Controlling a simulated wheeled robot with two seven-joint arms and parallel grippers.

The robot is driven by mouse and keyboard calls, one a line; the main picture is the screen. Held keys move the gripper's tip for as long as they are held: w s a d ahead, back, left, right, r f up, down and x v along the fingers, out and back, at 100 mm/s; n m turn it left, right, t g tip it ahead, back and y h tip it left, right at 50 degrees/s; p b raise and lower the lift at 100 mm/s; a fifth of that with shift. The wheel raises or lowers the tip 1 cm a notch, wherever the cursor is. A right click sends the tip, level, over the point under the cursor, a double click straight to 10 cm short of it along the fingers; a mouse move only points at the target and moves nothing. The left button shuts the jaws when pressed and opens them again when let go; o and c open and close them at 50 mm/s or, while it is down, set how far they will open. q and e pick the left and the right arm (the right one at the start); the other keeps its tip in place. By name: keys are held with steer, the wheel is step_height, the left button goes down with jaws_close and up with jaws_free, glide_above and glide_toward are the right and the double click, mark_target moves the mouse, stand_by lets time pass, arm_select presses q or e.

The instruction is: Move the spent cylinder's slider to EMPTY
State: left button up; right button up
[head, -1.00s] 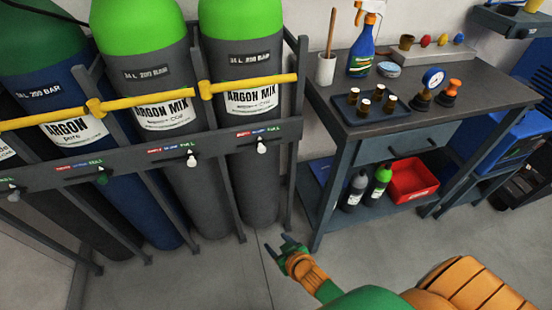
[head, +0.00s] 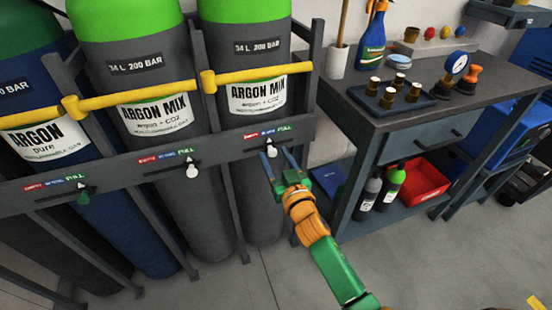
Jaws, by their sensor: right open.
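The right argon mix cylinder (head: 243,35) stands behind a grey rail (head: 215,150). Its label strip (head: 266,134) reads EMPTY, IN USE, FULL from left to right. Its white slider knob (head: 272,149) is around IN USE. My right gripper (head: 275,155) is open, its fingers on either side of this knob in the picture; contact cannot be told. The middle argon mix cylinder (head: 130,30) has a white knob (head: 192,170) at FULL. The blue pure argon cylinder (head: 60,190) has a green knob (head: 82,196) at FULL. My left gripper is out of view.
Yellow retaining bars (head: 140,97) cross the cylinders, with grey posts between them. A workbench (head: 470,100) stands at right, with a tray (head: 365,97) of brass fittings, a gauge (head: 457,63) and a spray bottle (head: 372,40). The floor in front is clear.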

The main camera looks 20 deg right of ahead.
steer(key=shift+c, duration=0.2)
jaws_close()
stand_by(1.1)
